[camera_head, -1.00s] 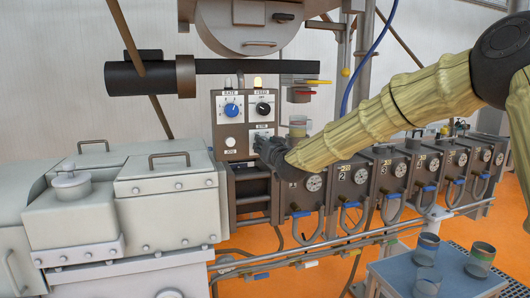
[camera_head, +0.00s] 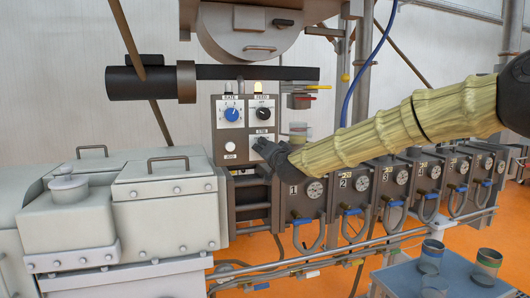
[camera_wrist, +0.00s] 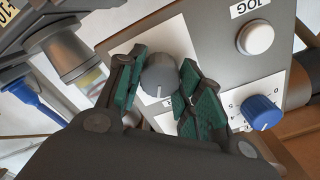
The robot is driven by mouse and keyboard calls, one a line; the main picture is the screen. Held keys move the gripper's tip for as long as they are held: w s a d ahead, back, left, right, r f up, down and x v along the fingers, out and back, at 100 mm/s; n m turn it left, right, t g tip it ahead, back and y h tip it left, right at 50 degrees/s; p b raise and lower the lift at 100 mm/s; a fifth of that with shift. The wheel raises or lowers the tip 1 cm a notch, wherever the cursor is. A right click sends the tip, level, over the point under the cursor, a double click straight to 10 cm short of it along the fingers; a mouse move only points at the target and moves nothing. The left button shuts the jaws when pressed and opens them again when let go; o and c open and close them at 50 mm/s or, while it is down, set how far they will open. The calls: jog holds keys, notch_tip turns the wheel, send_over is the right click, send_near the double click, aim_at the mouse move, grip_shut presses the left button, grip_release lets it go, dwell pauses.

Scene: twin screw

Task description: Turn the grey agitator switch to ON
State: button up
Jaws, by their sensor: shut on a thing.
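The grey agitator switch (camera_wrist: 159,76) is a round knob with a white pointer line on a white plate of the control panel. In the wrist view its pointer faces the bottom of the picture. My gripper (camera_wrist: 158,88) has a green-padded finger on each side of the knob and is shut on it. In the head view my gripper (camera_head: 266,151) is at the panel's lower right and hides the knob; the upper part of its label plate (camera_head: 262,132) shows. I cannot read the ON and OFF marks.
The panel (camera_head: 247,103) also bears a blue knob (camera_head: 231,115), a black feed knob (camera_head: 264,114) and a white JOG button (camera_head: 230,147). A cup-like part (camera_wrist: 65,52) stands close beside my gripper. Numbered barrel blocks (camera_head: 300,205) run below my arm.

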jog(key=o, duration=1)
jog(key=shift+d, duration=0.1)
jog(key=shift+o, duration=0.2)
jog(key=v, duration=1.2)
jog(key=shift+f, duration=0.1)
